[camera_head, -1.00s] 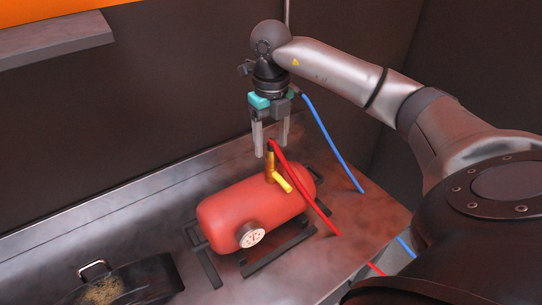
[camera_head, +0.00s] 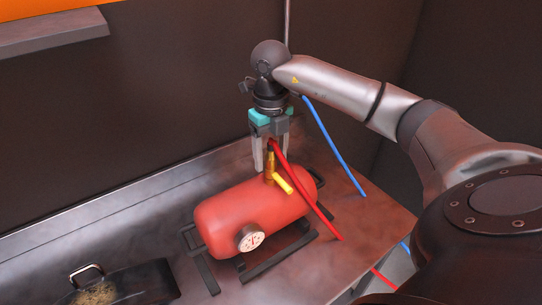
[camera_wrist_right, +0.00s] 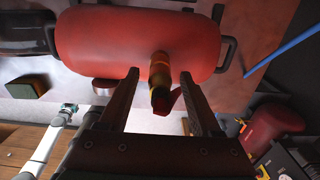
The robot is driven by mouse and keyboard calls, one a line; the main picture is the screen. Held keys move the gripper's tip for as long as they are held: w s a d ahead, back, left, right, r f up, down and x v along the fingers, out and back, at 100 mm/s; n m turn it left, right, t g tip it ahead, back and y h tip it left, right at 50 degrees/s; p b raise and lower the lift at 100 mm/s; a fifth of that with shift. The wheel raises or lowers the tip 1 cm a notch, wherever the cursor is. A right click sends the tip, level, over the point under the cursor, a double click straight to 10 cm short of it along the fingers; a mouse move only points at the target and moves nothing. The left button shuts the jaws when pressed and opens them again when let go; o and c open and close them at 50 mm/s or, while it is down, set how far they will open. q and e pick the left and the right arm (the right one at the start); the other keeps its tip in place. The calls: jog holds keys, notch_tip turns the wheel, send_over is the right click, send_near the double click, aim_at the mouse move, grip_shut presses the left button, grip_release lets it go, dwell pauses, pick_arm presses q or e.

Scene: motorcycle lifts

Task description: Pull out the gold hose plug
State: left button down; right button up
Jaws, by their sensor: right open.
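The gold hose plug (camera_head: 270,163) stands upright on top of the red tank (camera_head: 235,217), with the red hose (camera_head: 304,190) joined at its upper end. A yellow lever (camera_head: 283,184) sticks out beside its base. My right gripper (camera_head: 270,167) points down over the plug, open, with one finger on each side of it. In the right wrist view the plug (camera_wrist_right: 160,70) lies between the two fingertips, with visible gaps on both sides; the hose end (camera_wrist_right: 167,99) is between the fingers. My left gripper is not seen in the head view.
The tank rests on a dark frame on a metal bench (camera_head: 60,240), with a round gauge (camera_head: 251,241) at its front end. A dark tray (camera_head: 140,282) lies at lower left. A blue hose (camera_head: 335,146) hangs at right. A wall stands behind the bench.

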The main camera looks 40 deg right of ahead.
aim_at(271, 144)
dwell(0.8)
grip_shut()
dwell(1.1)
jog(key=shift+r, duration=0.1)
jog(key=shift+r+p, duration=2.5)
jog(key=shift+r, duration=0.45)
